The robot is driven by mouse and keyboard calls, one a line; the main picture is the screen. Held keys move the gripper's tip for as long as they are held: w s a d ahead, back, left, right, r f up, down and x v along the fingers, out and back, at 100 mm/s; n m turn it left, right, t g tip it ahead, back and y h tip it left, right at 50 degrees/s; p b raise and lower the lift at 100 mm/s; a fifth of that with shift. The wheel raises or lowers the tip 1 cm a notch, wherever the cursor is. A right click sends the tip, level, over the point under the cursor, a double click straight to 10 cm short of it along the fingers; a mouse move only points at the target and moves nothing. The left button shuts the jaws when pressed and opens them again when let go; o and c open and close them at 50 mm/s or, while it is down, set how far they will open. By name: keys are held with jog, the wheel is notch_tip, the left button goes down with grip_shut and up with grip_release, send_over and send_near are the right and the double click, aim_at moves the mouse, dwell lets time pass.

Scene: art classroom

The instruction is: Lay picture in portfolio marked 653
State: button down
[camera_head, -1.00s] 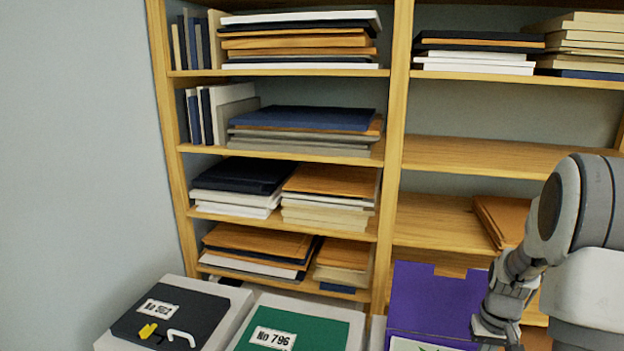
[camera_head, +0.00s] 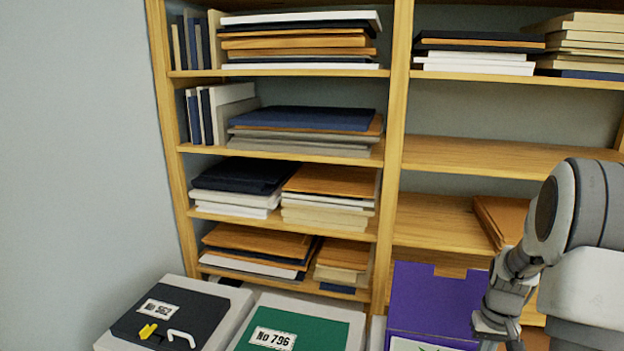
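A purple portfolio (camera_head: 430,300) stands open at the bottom right of centre, its notched flap upright. A white sheet with a green mark, perhaps the picture (camera_head: 415,344), shows at its lower part, cut off by the frame edge. No number shows on this portfolio. My gripper (camera_head: 496,335) hangs at the right edge of the purple portfolio, pointing down. Its fingertips are too small and partly cut off, so its opening and any hold on the sheet cannot be told.
A black portfolio (camera_head: 190,310), which seems marked 562, and a closed green portfolio (camera_head: 320,328) marked 796 lie on pale stands at the left. A wooden shelf unit (camera_head: 397,120) with stacked folders rises behind. A grey wall (camera_head: 80,150) bounds the left.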

jog(key=shift+w+d, duration=0.2)
jog(key=shift+w, duration=0.1)
dwell(0.4)
jog(key=shift+r, duration=0.1)
dwell(0.4)
notch_tip(320, 180, up, 7)
jog(key=p, duration=0.4)
jog(key=shift+p, duration=0.35)
jog(key=s+a+r+n+t, duration=0.1)
jog(key=s+a+r+t, duration=0.1)
jog(key=s+a+r, duration=0.5)
jog(key=s+a+r+n+t, duration=0.15)
jog(key=s+a+r, duration=0.25)
jog(key=a+r, duration=0.65)
jog(key=s+a+r+t, duration=0.2)
jog(key=s+a, duration=0.2)
jog(key=s, duration=0.4)
jog(key=shift+w, duration=0.15)
